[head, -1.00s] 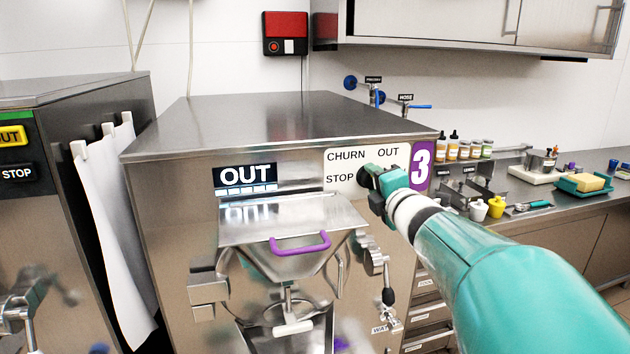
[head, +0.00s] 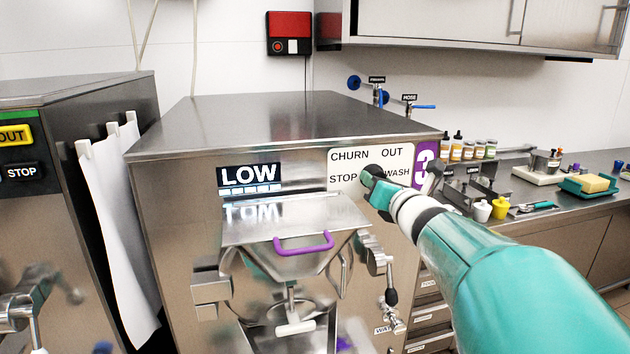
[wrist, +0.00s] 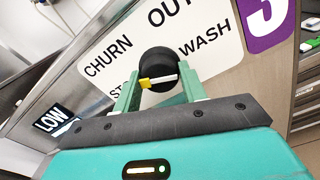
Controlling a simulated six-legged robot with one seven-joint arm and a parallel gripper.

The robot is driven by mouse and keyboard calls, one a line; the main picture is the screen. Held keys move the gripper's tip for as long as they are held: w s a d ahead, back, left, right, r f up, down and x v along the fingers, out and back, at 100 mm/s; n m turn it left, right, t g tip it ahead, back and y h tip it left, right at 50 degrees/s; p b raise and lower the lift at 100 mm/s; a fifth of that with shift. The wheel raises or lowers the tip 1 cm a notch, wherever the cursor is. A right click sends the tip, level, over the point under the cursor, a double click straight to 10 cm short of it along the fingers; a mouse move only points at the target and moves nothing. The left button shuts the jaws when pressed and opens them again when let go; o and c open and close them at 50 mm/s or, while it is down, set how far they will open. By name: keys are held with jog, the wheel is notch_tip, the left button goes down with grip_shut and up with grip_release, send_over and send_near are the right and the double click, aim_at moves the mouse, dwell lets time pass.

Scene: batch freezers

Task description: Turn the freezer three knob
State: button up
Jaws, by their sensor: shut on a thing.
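The freezer three knob (wrist: 157,62) is round and black, on a white label plate (wrist: 210,40) marked CHURN, OUT, WASH and STOP. A pale bar with a yellow left end crosses it in the wrist view. The yellow end lies toward the STOP side. My gripper (wrist: 160,76) has one teal finger on each side of the knob and is shut on it. In the head view my gripper (head: 374,182) covers much of the knob (head: 372,171). The freezer display (head: 249,177) reads LOW. A purple sign (head: 424,163) shows part of a 3.
Below the display are a steel hopper lid (head: 290,215) with a purple handle (head: 303,243) and a black-knobbed lever (head: 391,297). Another freezer (head: 70,100) stands at the left with a white cloth (head: 112,230). A counter (head: 600,190) with bottles and cups is at the right.

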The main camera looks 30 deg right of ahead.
jog(key=shift+r+n, duration=0.2)
jog(key=shift+n, duration=2)
jog(key=o, duration=1)
jog(key=shift+w+d+f, duration=0.1)
jog(key=shift+w+f, duration=0.05)
jog(key=shift+w, duration=0.05)
jog(key=v, duration=1.4)
jog(key=shift+s, duration=0.15)
